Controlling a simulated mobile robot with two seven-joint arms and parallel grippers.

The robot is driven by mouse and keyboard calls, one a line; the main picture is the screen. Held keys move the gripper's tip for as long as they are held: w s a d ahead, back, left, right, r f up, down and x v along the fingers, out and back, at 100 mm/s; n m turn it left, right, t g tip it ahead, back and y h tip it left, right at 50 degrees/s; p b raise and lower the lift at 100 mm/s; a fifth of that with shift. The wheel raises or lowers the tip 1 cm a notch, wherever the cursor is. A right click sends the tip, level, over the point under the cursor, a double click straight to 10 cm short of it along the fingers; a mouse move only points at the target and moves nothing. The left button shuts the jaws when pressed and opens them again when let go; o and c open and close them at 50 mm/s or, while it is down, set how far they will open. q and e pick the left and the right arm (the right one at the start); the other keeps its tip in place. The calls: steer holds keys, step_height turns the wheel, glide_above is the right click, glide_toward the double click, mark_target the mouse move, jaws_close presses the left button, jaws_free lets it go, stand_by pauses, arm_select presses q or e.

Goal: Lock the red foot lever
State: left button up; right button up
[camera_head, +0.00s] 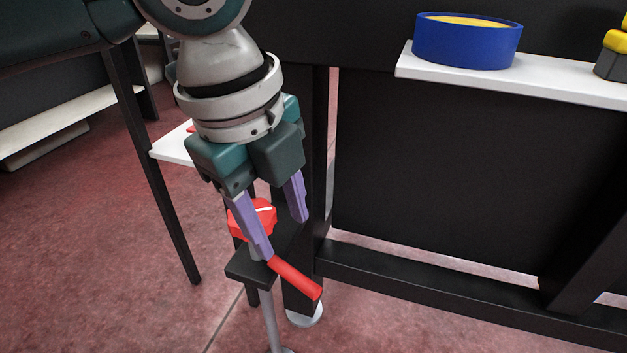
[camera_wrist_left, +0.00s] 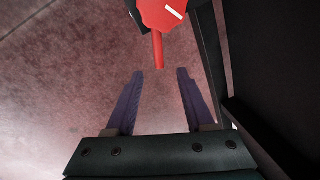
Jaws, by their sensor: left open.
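The red foot lever has a round red hub (camera_head: 254,218) with a white mark and a red handle (camera_head: 296,278) that points down to the right in the head view. It sits on a black bracket (camera_head: 250,270) beside a black table leg. My left gripper (camera_head: 281,238) is open above the lever, its purple fingers pointing down, one of them covering part of the lever. In the left wrist view, the hub (camera_wrist_left: 162,14) is at the top and the handle (camera_wrist_left: 158,50) ends just beyond the open fingertips (camera_wrist_left: 160,73), with nothing between the fingers. My right gripper is out of view.
A black frame with a lower crossbar (camera_head: 430,290) stands to the right. A white shelf (camera_head: 520,82) holds a blue roll (camera_head: 467,42) and a yellow and black object (camera_head: 616,55). A grey foot post (camera_head: 270,318) stands under the bracket. The reddish floor at left is open.

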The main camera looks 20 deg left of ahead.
mark_target(292, 273)
arm_select(q)
steer(key=b+x, duration=0.2)
steer(key=x, duration=0.1)
steer(key=b+x, duration=0.3)
steer(key=a+b+x, duration=0.1)
steer(key=b+x, duration=0.1)
steer(key=x, duration=0.2)
steer(key=shift+f, duration=0.1)
steer(key=shift+c, duration=0.3)
jaws_close()
stand_by(0.9)
